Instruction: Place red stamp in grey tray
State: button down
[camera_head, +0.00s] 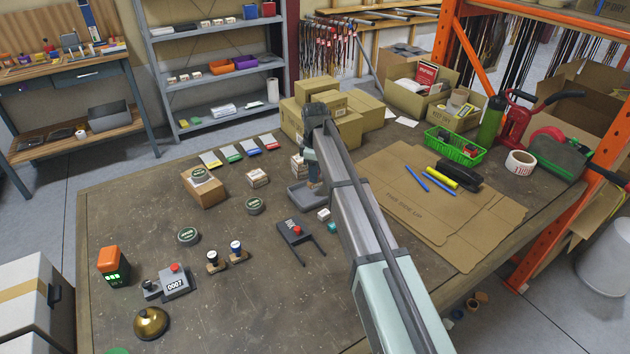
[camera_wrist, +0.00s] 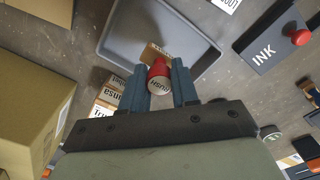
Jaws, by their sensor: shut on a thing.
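My gripper (camera_wrist: 159,84) has its two blue fingers shut on the red stamp (camera_wrist: 160,70). The stamp has a round red handle with a pale "RUSH" label on its end, and a wooden base (camera_wrist: 152,52) shows beyond it. The grey tray (camera_wrist: 207,57) lies beyond the fingertips in the wrist view. The stamp overlaps the near part of the tray there; its height above the tray floor is unclear. In the head view my gripper (camera_head: 315,180) points down over the grey tray (camera_head: 297,200), and the stamp is hidden there.
Small labelled boxes (camera_wrist: 106,103) sit beside the tray, near the left finger. An ink pad (camera_head: 290,231) lies in front of the tray in the head view. Large cardboard boxes (camera_head: 362,110) stand behind it. Several other stamps and tins are spread to the left.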

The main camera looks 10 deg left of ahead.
jog(key=shift+f, duration=1.75)
jog(key=shift+f, duration=0.1)
jog(key=c, duration=0.8)
grip_release()
jog(key=shift+c, duration=0.2)
notch_tip(320, 180, up, 12)
jog(key=shift+r, duration=0.15)
